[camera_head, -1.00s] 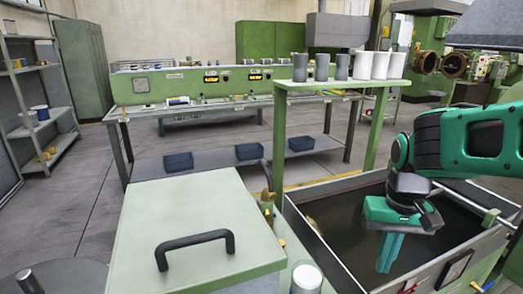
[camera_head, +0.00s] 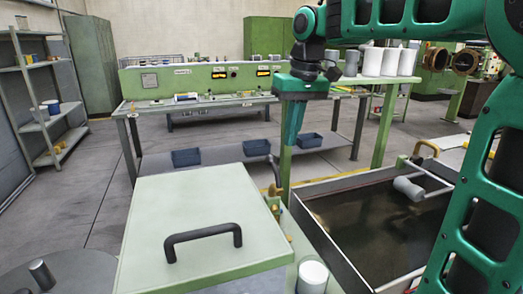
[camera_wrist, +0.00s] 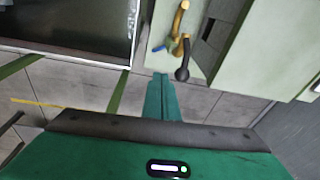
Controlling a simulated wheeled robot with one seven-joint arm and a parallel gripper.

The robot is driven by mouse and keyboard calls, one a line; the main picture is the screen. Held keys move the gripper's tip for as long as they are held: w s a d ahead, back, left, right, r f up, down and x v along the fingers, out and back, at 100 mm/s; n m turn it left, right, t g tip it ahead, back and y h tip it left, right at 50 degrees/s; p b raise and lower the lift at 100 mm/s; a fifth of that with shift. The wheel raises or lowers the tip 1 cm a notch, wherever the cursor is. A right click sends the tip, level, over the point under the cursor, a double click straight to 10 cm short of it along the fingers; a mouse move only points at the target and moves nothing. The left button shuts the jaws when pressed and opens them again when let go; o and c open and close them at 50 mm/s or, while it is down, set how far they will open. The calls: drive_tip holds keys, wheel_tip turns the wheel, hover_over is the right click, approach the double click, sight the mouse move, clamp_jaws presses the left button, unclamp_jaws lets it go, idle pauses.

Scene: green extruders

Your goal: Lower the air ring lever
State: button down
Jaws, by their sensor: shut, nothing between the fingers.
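My gripper (camera_head: 289,145) is shut and empty, fingers pointing down. In the head view it is in the air, left of the open tank and above the brass fittings (camera_head: 273,190) beside the pale green box. In the wrist view the fingers (camera_wrist: 160,76) point towards a narrow pale ledge. A brass fitting (camera_wrist: 180,18) stands there, with a dark-knobbed lever (camera_wrist: 183,62) just right of the fingertips in the picture. I see a gap between knob and fingers in the picture; depth is hard to judge. I cannot tell for sure that this lever is the air ring lever.
The pale green box (camera_head: 200,205) has a black handle (camera_head: 203,240) on top. The dark-filled tank (camera_head: 345,268) lies at right, and a white cylinder (camera_head: 312,277) stands in front. A shelf with grey and white cups (camera_head: 372,60) is behind my gripper.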

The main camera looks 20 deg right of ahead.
drive_tip(key=w+a+r+n, duration=0.2)
drive_tip(key=w+a+r, duration=0.2)
drive_tip(key=w+a, duration=0.1)
drive_tip(key=shift+w+a+r+n, duration=0.25)
drive_tip(key=shift+w+a+n, duration=0.1)
drive_tip(key=shift+a, duration=0.15)
wheel_tip(320, 180, down, 9)
drive_tip(key=s, duration=0.2)
drive_tip(key=shift+s+d, duration=0.15)
drive_tip(key=shift+f, duration=0.1)
idle(0.3)
